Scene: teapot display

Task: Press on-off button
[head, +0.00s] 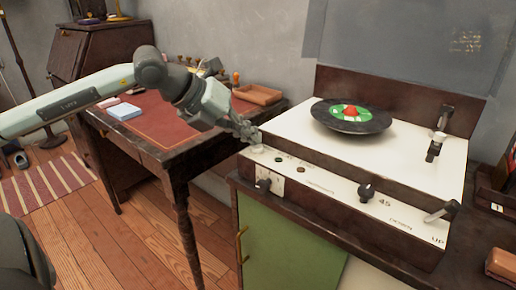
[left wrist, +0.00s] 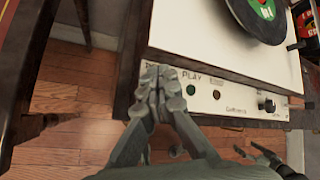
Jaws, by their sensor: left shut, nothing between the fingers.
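A record player (head: 400,165) with a white top and dark wooden sides stands on a cabinet. Its white front strip has a small pale round button (head: 258,149) at the left end, beside a green dot (head: 279,160) and a reddish dot (head: 301,169). My left gripper (head: 252,136) is shut and empty, its tips just above that button; I cannot tell whether they touch it. In the left wrist view the shut fingertips (left wrist: 158,76) cover the strip's left end, left of the word PLAY and the green dot (left wrist: 191,90). The button is hidden there.
A black record with a green label (head: 350,116) lies on the player. Knobs (head: 366,192) and a lever (head: 441,212) stick out along the front strip. A desk (head: 150,125) with a wooden box (head: 257,94) stands behind my left arm.

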